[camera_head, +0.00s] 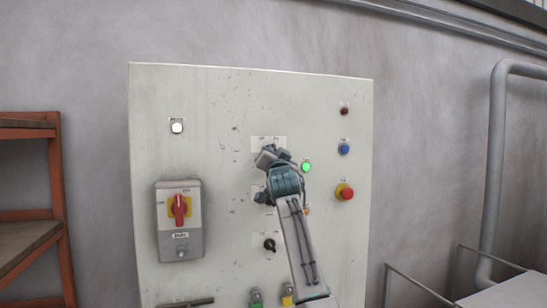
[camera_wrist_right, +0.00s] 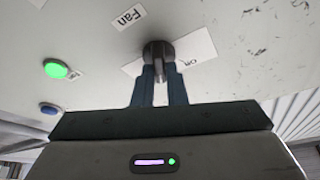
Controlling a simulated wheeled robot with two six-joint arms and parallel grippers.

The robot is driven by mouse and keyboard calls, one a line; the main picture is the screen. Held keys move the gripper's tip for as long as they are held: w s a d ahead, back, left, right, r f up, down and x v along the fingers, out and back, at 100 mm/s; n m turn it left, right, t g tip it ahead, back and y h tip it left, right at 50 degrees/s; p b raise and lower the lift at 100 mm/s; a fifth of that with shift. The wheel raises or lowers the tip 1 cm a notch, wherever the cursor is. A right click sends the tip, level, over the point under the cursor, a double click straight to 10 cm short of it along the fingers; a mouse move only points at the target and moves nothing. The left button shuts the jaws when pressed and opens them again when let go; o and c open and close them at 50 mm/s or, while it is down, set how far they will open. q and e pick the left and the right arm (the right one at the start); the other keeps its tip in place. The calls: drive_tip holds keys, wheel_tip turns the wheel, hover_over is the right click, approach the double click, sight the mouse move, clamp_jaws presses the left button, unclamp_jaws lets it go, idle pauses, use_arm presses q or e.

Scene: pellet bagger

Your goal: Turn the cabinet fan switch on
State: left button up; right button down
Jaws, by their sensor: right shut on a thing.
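The cabinet fan switch (camera_wrist_right: 158,52) is a dark rotary knob on the panel, with a "Fan" label (camera_wrist_right: 127,18) and a white position plate (camera_wrist_right: 195,48) by it in the right wrist view. My right gripper (camera_wrist_right: 160,85) is shut on this knob, its two fingers on either side of the knob's grip. In the head view my right gripper (camera_head: 268,157) is against the cabinet (camera_head: 215,110) and hides the knob. Part of the plate (camera_head: 262,141) shows above it. The knob's exact setting is hard to tell. My left gripper is not in view.
A lit green lamp (camera_head: 306,167) is close right of my right wrist. A blue button (camera_head: 343,149) and a red emergency button (camera_head: 345,191) are farther right. A red-handled isolator (camera_head: 180,208) is at left. Another black knob (camera_head: 270,244) is below. An orange shelf (camera_head: 58,220) stands left.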

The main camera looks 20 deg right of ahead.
drive_tip(key=shift+m, duration=0.5)
drive_tip(key=c, duration=1.5)
unclamp_jaws()
drive_tip(key=shift+o, duration=0.2)
drive_tip(key=b+v, duration=0.5)
drive_tip(key=v, duration=0.5)
drive_tip(key=shift+s+a, duration=0.25)
drive_tip(key=shift+s, duration=0.1)
drive_tip(key=shift+f, duration=0.1)
